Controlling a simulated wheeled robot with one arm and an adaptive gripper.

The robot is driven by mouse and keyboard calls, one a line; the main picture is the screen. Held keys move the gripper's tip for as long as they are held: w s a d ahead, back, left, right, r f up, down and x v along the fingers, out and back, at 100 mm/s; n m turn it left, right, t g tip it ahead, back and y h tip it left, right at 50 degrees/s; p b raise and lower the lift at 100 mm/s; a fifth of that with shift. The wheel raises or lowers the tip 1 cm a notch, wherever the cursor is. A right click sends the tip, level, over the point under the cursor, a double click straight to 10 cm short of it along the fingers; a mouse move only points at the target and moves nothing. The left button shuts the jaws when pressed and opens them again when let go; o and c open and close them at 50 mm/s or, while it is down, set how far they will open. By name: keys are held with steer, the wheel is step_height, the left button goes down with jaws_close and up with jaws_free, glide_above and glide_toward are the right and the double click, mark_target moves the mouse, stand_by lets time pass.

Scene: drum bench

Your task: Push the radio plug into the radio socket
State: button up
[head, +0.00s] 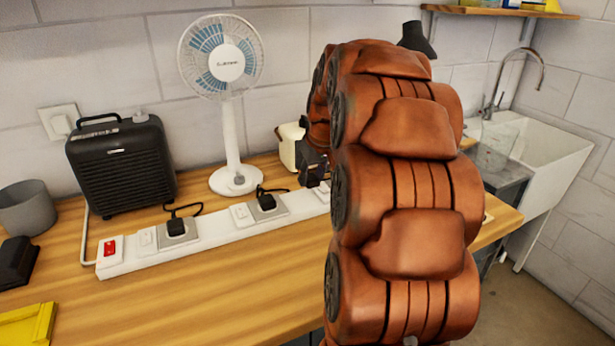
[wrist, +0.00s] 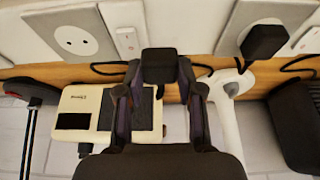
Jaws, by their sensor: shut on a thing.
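My gripper (wrist: 158,85) is shut on a small black plug (wrist: 159,66), seen between its two fingers in the wrist view. The white power strip (wrist: 205,25) runs along the top of that view. An empty socket (wrist: 78,38) with two holes lies up and left of the held plug, with a switch (wrist: 128,40) beside it. The held plug appears apart from this socket. In the head view, my gripper (head: 314,168) shows dark and partly hidden behind my arm, beside a cream device (head: 289,148). My arm hides the strip's right end.
Two black plugs (head: 177,227) (head: 266,201) sit in the strip (head: 210,248). A white fan (head: 235,150) and a black box-shaped appliance (head: 122,165) stand behind it. A grey cup (head: 27,208) and yellow item (head: 27,325) are at left. The front wooden bench (head: 230,300) is clear.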

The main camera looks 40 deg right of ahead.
steer(key=shift+s+d+r+p, duration=0.1)
steer(key=shift+s+d+r, duration=0.45)
steer(key=shift+d, duration=1)
steer(key=shift+s+d+r+p, duration=0.1)
steer(key=shift+s+d+r, duration=0.4)
steer(key=shift+d, duration=1.05)
steer(key=shift+s+d+r+p, duration=0.1)
steer(key=shift+s+d+r, duration=0.45)
steer(key=shift+d, duration=1)
steer(key=shift+s+f+b, duration=0.1)
steer(key=shift+f+b, duration=1.75)
steer(key=shift+f, duration=0.9)
stand_by(0.6)
